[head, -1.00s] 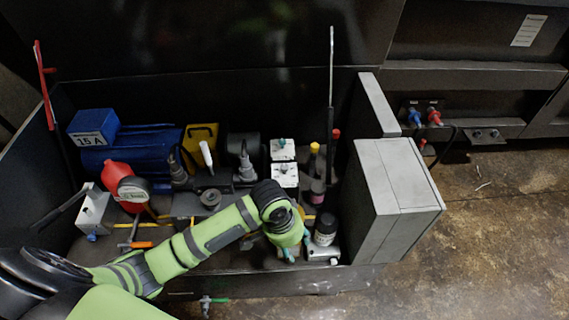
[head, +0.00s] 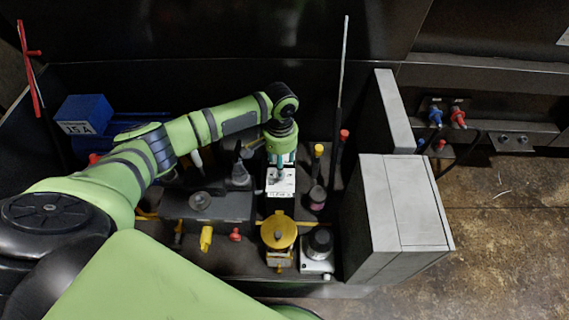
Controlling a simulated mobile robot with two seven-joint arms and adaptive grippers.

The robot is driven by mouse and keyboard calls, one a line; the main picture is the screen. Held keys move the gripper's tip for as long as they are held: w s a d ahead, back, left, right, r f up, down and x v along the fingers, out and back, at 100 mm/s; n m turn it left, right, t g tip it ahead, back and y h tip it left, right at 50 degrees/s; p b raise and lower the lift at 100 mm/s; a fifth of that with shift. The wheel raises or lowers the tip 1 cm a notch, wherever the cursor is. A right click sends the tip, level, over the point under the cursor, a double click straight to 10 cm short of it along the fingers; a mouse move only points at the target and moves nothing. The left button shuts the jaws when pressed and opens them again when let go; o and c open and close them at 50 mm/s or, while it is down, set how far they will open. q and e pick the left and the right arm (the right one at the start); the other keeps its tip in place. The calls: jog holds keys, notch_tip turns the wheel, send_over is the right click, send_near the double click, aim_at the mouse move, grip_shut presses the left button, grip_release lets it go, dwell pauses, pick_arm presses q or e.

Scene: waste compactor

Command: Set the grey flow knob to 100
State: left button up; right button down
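My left gripper (head: 279,172) points down over a white box (head: 281,188) with a dark printed label on its front edge; the label is too small to read surely. The gripper's teal fingers are at or just above the box top, where they hide the knob and its scale. I cannot tell whether they touch the knob or how far apart they are. The grey flow knob's setting cannot be seen. My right gripper is not in view.
A yellow round-topped part (head: 278,232) and a black knob on a white base (head: 319,242) stand in front. A tall thin rod (head: 340,90) rises behind at the right. A large grey box (head: 395,205) stands at the right. Small yellow (head: 206,237) and red (head: 235,235) parts sit at front left.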

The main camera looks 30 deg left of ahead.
pick_arm(q)
jog(key=f, duration=0.4)
jog(key=shift+s, duration=0.3)
jog(key=shift+f, duration=0.35)
jog(key=shift+w+f, duration=0.15)
jog(key=shift+f, duration=0.05)
grip_shut()
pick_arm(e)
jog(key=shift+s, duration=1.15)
